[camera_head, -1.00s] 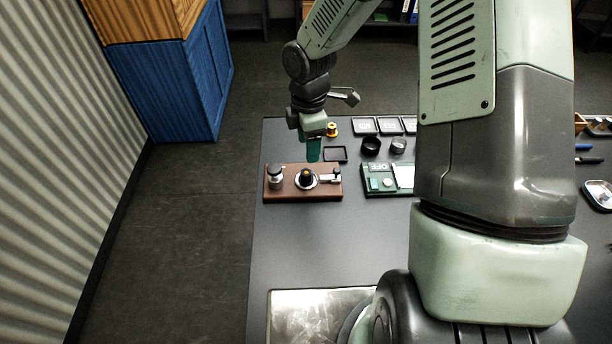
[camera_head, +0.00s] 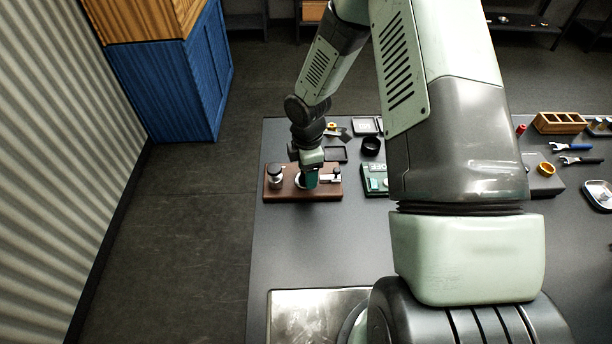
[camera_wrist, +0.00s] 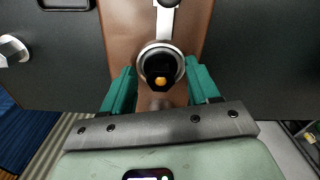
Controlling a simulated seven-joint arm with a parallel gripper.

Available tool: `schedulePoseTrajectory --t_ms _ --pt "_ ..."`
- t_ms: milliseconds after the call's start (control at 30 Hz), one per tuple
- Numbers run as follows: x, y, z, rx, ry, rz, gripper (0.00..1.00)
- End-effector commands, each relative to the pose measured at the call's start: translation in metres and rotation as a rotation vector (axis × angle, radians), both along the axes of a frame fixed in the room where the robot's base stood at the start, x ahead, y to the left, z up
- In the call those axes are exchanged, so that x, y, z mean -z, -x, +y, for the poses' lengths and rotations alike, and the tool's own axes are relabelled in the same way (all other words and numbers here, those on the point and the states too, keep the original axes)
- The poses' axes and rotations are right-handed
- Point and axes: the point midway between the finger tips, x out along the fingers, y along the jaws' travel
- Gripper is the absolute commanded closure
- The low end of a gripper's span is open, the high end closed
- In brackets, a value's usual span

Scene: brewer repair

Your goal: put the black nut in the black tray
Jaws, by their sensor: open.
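In the head view my gripper (camera_head: 311,181) is low over the middle of the base (camera_head: 331,194) and hides the nut. In the wrist view my gripper (camera_wrist: 160,84) is open, with one teal finger on each side of the nut and a gap on both sides. I cannot tell whether the fingertips are level with the nut. A small empty black tray (camera_head: 336,154) lies just behind the base; its edge (camera_wrist: 65,7) shows at the wrist view's top left.
A silver cylinder (camera_head: 275,174) stands on the base's left end, and a silver lever (camera_wrist: 164,24) lies beside the nut. A green device (camera_head: 375,181) is right of the base. A black round part (camera_head: 371,145) stands behind it. The table front (camera_head: 300,245) is clear.

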Motion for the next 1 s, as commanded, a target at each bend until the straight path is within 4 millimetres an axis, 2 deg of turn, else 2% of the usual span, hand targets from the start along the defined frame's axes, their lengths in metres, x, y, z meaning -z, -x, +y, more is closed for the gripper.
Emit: schedulePoseTrajectory --t_ms 67,433,767,867,1000 --pt "0.0 0.0 0.0 0.0 0.0 0.0 0.41" --pt "0.0 0.0 0.0 0.0 0.0 0.0 0.98" --pt "-0.006 -0.001 0.0 0.0 0.0 -0.002 1.0" --pt "-0.02 -0.001 0.0 0.0 0.0 -0.004 1.0" --pt "-0.049 -0.001 0.0 0.001 -0.001 -0.006 1.0"
